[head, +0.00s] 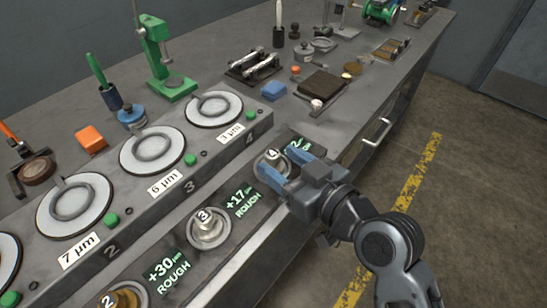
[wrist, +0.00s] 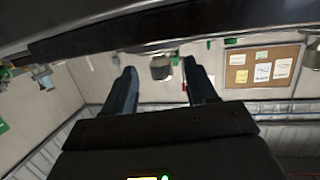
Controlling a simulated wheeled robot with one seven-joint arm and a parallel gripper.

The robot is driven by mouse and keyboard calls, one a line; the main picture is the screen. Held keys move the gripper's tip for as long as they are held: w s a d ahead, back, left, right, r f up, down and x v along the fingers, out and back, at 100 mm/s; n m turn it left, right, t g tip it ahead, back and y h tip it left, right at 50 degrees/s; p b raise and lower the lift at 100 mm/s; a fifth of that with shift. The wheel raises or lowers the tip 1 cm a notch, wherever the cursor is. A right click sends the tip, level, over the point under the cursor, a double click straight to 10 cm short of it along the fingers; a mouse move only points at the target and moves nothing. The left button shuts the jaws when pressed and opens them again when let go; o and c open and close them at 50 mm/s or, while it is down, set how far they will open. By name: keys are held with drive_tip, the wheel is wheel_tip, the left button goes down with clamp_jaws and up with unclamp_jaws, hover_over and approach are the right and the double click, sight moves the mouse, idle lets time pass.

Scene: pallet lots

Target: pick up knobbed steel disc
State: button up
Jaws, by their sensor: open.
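A knobbed steel disc (head: 271,163) with a "4" on its knob sits in the bench's front row, partly hidden by my gripper. Another knobbed steel disc (head: 208,230), marked "3", sits nearer, beside the "+17 ROUGH" display. My gripper (head: 279,168) is open, with its blue fingers on either side of the number 4 knob. I cannot tell whether they touch it.
A brassy knobbed disc (head: 122,300) marked "2" sits at the lower left. Behind the front row, a raised ledge carries several white round plates with steel rings (head: 153,148). A blue block (head: 274,90) and small tools stand farther back. The floor (head: 450,210) to the right is clear.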

sight(278, 160)
drive_tip(key=x, duration=0.3)
drive_tip(key=shift+a, duration=0.15)
clamp_jaws()
idle(0.4)
